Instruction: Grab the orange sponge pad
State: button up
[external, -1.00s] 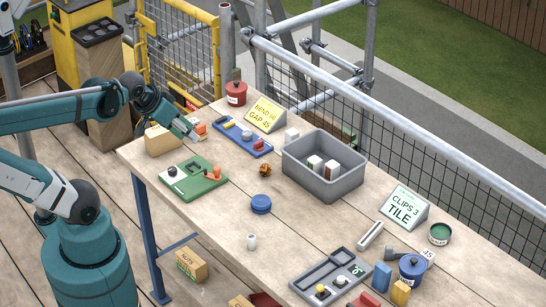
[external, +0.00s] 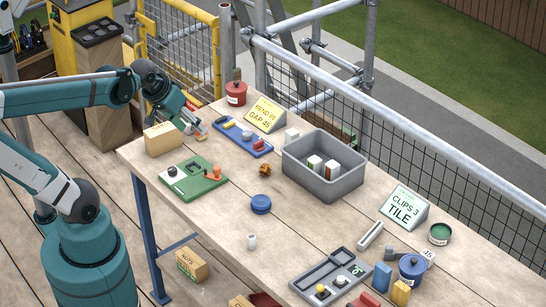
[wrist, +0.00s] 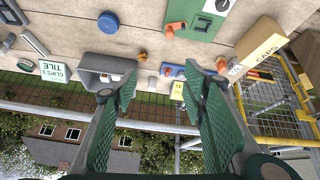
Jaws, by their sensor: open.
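An orange block (external: 201,135), which looks like the sponge pad, lies on the wooden table beside the blue tray's left end. It is small and partly hidden by my gripper in the external view. In the wrist view the orange block (wrist: 221,64) shows just beyond the right finger's tip, next to a pale labelled item (wrist: 235,70). My gripper (external: 187,123) is over the table's far left part, tilted down, close to the block. In the wrist view my gripper (wrist: 162,88) has its fingers wide apart with nothing between them.
A cardboard box (external: 162,139) stands left of the gripper. A blue tray (external: 240,138) and a green tray (external: 207,187) lie nearby. A yellow sign (external: 264,114), red pot (external: 236,94) and grey bin (external: 322,186) stand farther right. Railings border the far side.

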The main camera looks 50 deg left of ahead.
jog(key=w+a+f+n+g+p, duration=0.2)
jog(key=w+a+f+n+g, duration=0.25)
jog(key=w+a+n, duration=0.7)
jog(key=w+a+f+n, duration=0.1)
jog(key=w+a+f, duration=0.2)
jog(key=a+f, duration=0.1)
jog(key=w+a+f+n+g+p, duration=0.1)
jog(key=w+a+f, duration=0.2)
jog(key=a+f, duration=0.2)
jog(key=w+a+f+n, duration=0.2)
jog(key=w+a+f, duration=0.1)
jog(key=a+f, duration=0.2)
jog(key=shift+w+f+g, duration=0.1)
jog(key=shift+w+g, duration=0.05)
jog(key=shift+g, duration=0.2)
jog(key=shift+a+f+n, duration=0.25)
jog(key=shift+a+f, duration=0.15)
jog(key=shift+f, duration=0.1)
jog(key=shift+f, duration=1.3)
jog(key=shift+f, duration=0.1)
